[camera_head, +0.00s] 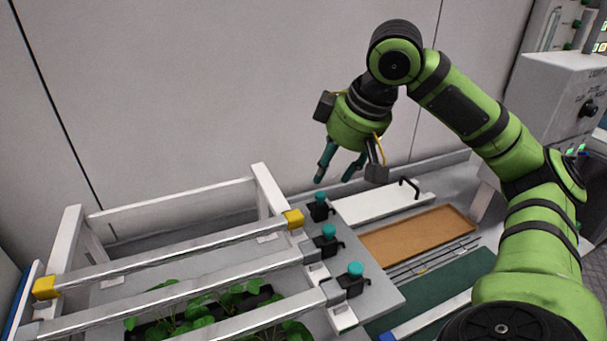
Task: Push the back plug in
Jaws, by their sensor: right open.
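Three black fittings with teal caps stand in a line at the right end of the rack. The back plug (319,205) is the farthest, beside a yellow end block. The middle plug (328,240) and the front plug (353,279) stand nearer to me. My right gripper (334,179) hangs just above and behind the back plug, its teal-tipped fingers apart and empty. It appears clear of the plug. How deep each plug sits is too small to tell. My left gripper is out of view.
The white rack (265,198) holds several rails above green plants (190,325). Right of the plugs lie a white lid with a black handle (380,203), a brown tray (420,237) and a green mat (445,290). A grey wall rises close behind.

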